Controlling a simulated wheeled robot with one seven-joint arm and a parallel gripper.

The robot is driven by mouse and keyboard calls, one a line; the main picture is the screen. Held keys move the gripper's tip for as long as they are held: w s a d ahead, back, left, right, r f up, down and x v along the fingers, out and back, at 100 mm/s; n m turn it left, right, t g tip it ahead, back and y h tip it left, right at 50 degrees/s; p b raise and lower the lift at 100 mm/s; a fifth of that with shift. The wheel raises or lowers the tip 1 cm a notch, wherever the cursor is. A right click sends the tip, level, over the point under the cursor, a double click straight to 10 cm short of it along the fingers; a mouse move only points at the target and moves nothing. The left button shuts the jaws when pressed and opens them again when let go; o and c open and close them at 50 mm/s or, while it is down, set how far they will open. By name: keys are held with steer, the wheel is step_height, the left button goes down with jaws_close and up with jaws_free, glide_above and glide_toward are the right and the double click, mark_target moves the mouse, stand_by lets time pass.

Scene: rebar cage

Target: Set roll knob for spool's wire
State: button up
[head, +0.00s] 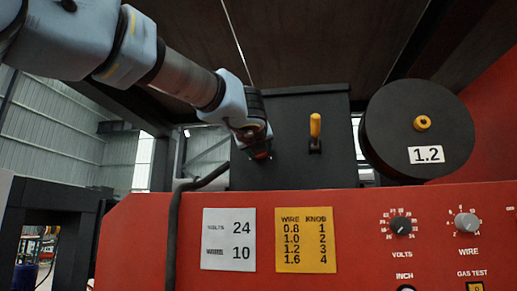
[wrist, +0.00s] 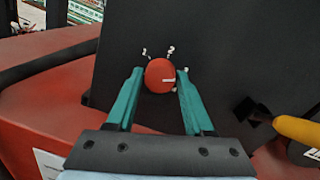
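The red roll knob (wrist: 160,75) is on the front of the dark box (wrist: 215,50). Its white mark points right in the wrist view; I cannot tell which number it meets. Small white numbers surround the knob; a 2 is readable at its top, others are unclear or partly covered. My gripper (wrist: 160,73) has one teal finger on each side of the knob, with thin gaps showing. The black spool (head: 390,130) is labelled 1.2. The yellow chart (head: 304,262) pairs 1.2 with knob 3.
A yellow lever (head: 315,125) stands right of the knob, also in the wrist view (wrist: 297,129). A white card (head: 228,261) reads volts 24 and 10. The red panel has VOLTS (head: 401,226) and WIRE (head: 467,224) dials. A black cable (head: 174,230) runs down the left.

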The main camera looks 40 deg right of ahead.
steer(key=o, duration=0.3)
steer(key=shift+o, duration=0.2)
steer(key=b+v, duration=0.3)
steer(key=v, duration=0.7)
steer(key=shift+s+a, duration=0.25)
steer(key=shift+a, duration=0.05)
steer(key=shift+s, duration=0.1)
